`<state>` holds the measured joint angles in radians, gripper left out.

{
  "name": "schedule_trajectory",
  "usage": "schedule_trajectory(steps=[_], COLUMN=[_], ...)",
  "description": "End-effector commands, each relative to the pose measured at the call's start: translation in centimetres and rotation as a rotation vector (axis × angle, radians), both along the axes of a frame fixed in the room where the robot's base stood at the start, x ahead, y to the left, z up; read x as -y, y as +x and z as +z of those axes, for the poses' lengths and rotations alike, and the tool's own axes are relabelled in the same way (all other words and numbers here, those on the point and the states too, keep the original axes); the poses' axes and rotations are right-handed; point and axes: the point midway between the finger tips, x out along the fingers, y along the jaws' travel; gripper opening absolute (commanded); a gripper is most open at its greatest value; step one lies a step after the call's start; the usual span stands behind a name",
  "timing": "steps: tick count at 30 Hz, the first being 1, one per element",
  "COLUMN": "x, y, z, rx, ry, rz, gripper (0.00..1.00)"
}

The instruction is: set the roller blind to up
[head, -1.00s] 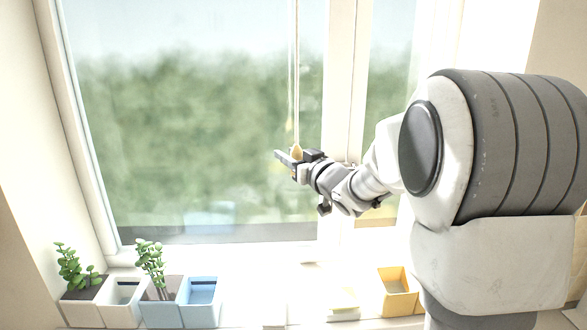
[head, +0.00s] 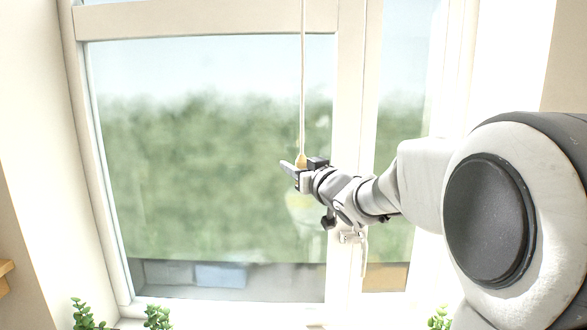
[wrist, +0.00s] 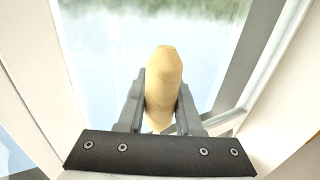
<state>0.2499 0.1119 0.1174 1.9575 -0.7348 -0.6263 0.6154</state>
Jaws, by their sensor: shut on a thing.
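A thin pale cord (head: 303,80) hangs down in front of the window and ends in a tan wooden pull knob (head: 301,160). My gripper (head: 297,170) is shut on this knob. In the wrist view the knob (wrist: 163,85) stands between the two grey fingers, with its upper part sticking out past them. The fingers touch it on both sides. The cord runs up out of the top of the head view. The blind itself does not show in these frames.
The window frame (head: 352,110) and its handle (head: 352,238) are close behind my arm. Green plants (head: 158,317) stand along the bottom edge, with another plant (head: 440,318) at the lower right. A wooden ledge (head: 5,275) juts in at the far left.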

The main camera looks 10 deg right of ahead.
Motion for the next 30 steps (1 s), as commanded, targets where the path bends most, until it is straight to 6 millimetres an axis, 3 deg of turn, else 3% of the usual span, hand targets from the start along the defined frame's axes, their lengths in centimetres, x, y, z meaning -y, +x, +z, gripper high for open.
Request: schedule_trajectory(steps=[4,5,10,22,30], x=[0.0,0.0,0.0,0.2,1.3], y=[0.0,0.0,0.0,-0.6,-4.6], z=[0.0,0.0,0.0,-0.1,-0.1], rx=[0.001,0.001,0.001,0.000,0.002], ry=[-0.001,-0.001,0.000,-0.001,-0.001], rz=[-0.001,-0.001,0.000,-0.001,-0.002], gripper=[0.00,0.36,0.64,0.64,0.64])
